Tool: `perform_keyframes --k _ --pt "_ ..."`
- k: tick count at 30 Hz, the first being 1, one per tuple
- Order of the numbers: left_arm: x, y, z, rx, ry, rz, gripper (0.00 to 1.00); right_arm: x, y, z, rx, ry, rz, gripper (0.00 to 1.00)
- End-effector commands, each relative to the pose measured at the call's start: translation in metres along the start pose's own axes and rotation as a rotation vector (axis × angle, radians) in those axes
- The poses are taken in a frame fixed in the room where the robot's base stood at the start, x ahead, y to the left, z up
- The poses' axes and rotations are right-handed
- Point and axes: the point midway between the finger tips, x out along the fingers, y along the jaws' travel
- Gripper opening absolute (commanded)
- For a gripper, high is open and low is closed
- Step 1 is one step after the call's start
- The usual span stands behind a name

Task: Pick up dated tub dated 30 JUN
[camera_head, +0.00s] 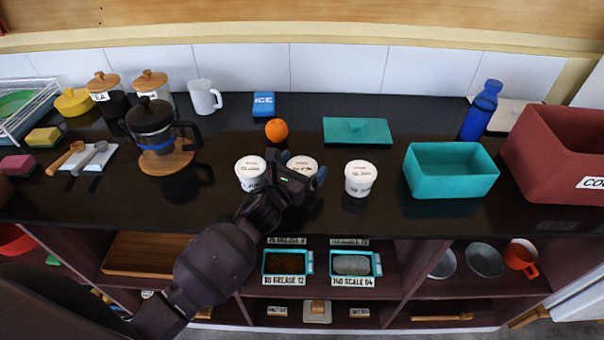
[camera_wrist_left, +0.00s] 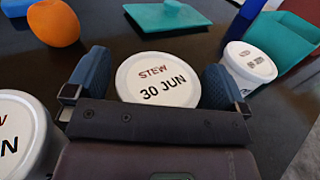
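The white tub dated 30 JUN (camera_wrist_left: 158,80) has a round lid reading STEW 30 JUN. It stands on the dark counter, and in the head view it is the middle tub (camera_head: 302,163), partly hidden by my left gripper (camera_head: 301,176). In the left wrist view, the blue fingers of my left gripper (camera_wrist_left: 156,82) are spread wide, one on each side of the lid. I cannot tell whether they touch it. Another white tub (camera_head: 250,172) stands to the left, its label partly cut off in the wrist view. A third (camera_head: 360,178) stands to the right. My right gripper is not in view.
An orange (camera_head: 277,130) and a teal lid (camera_head: 357,131) lie behind the tubs. A teal bin (camera_head: 450,171), blue bottle (camera_head: 481,110) and dark red crate (camera_head: 556,158) are at the right. A French press (camera_head: 154,128) stands at the left. Shelves with bins lie below the counter.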

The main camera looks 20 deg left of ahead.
Motion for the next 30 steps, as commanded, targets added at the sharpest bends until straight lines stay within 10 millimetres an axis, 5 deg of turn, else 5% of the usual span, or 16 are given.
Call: perform_keyframes --k 10,20,30 --pt "0.0 0.0 0.0 0.0 0.0 0.0 0.49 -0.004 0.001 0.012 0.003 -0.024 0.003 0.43" --pt "0.0 0.0 0.007 0.001 -0.003 -0.002 0.49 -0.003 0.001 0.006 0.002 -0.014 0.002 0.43" --pt "0.0 0.001 0.074 0.007 -0.008 -0.004 0.49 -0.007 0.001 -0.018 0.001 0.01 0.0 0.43"
